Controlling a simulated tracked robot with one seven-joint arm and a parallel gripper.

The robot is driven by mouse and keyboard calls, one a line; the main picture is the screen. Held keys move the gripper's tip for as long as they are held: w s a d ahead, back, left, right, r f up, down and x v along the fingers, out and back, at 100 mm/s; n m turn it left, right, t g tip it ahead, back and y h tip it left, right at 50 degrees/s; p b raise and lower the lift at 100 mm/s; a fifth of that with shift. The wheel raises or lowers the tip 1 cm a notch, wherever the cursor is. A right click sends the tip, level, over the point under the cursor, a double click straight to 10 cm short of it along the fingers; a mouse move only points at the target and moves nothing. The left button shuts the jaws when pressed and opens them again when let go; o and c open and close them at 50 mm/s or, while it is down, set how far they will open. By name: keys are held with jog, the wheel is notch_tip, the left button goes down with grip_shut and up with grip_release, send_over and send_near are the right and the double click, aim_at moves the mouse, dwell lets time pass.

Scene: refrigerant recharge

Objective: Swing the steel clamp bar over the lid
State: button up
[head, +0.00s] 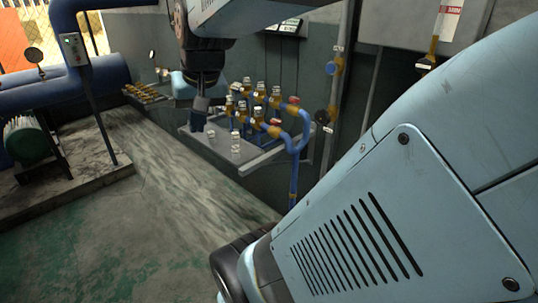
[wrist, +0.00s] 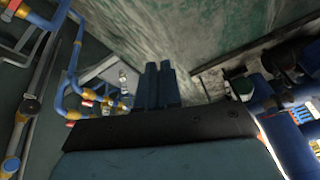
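I cannot make out a steel clamp bar or a lid for certain in either view. My gripper (head: 198,118) hangs down in the head view, over the left part of a grey wall shelf (head: 262,158). In the wrist view, the two dark blue fingers of my gripper (wrist: 159,72) stand side by side with almost no gap, and nothing shows between them. Several brass valves with pale tops (head: 258,112) stand on blue pipes just right of my gripper. A small clear container (head: 235,146) stands on the shelf to the right of the fingers.
Blue pipework (head: 296,150) with red and brass fittings rises at the shelf's right end. Another ledge with brass parts (head: 146,92) is further back at left. A large blue tank (head: 60,92) and a green motor (head: 28,143) stand at left. The floor (head: 150,225) in front is clear.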

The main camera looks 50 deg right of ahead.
jog(key=d+m, duration=0.1)
jog(key=d, duration=0.2)
jog(key=d+m, duration=0.2)
jog(key=d, duration=0.1)
jog(key=s+d+f+m+g, duration=0.1)
jog(key=d, duration=0.2)
jog(key=shift+s+d+m, duration=0.1)
jog(key=shift+d+m, duration=0.1)
jog(key=shift+m, duration=0.1)
grip_shut()
jog(key=s+d+f+m, duration=0.3)
jog(key=s+d+m, duration=0.4)
jog(key=s+d, duration=0.45)
jog(key=s+d+f+m, duration=0.4)
jog(key=s+d+m, duration=0.4)
jog(key=s+d, duration=0.4)
jog(key=s+a+f+m, duration=0.1)
jog(key=s+f+m, duration=0.1)
jog(key=s, duration=0.8)
jog(key=s+a+f+m, duration=0.2)
jog(key=s+m, duration=0.2)
jog(key=s, duration=0.6)
jog(key=s+a+f+m, duration=0.1)
jog(key=s+m, duration=0.3)
jog(key=s, duration=0.6)
jog(key=shift+a+f+y, duration=0.3)
jog(key=shift+a+f, duration=0.1)
jog(key=shift+f, duration=0.15)
jog(key=shift+f, duration=0.1)
